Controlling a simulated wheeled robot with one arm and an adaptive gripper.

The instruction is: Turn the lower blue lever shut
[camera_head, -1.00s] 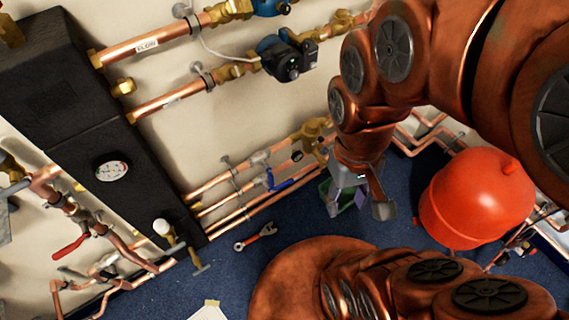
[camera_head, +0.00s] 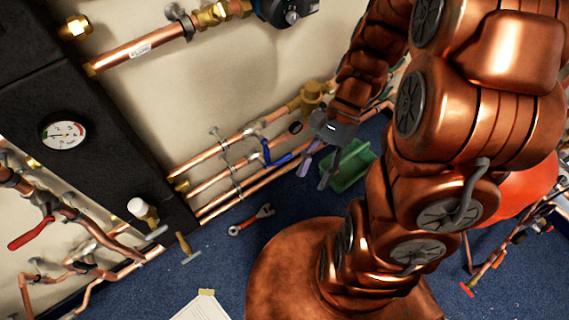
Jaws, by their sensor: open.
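The blue lever (camera_head: 276,156) sits on a valve of the low copper pipes along the wall, near the middle of the view. Its handle points right and slightly down, roughly along the pipe. My gripper (camera_head: 316,172) is open and empty, just to the right of the lever's free end.
A green bin (camera_head: 348,166) stands on the floor behind my gripper. A wrench with red handle (camera_head: 251,220) lies on the blue floor (camera_head: 225,262). A black manifold cabinet with a gauge (camera_head: 64,134) is at the left. A red tank (camera_head: 515,185) stands at the right.

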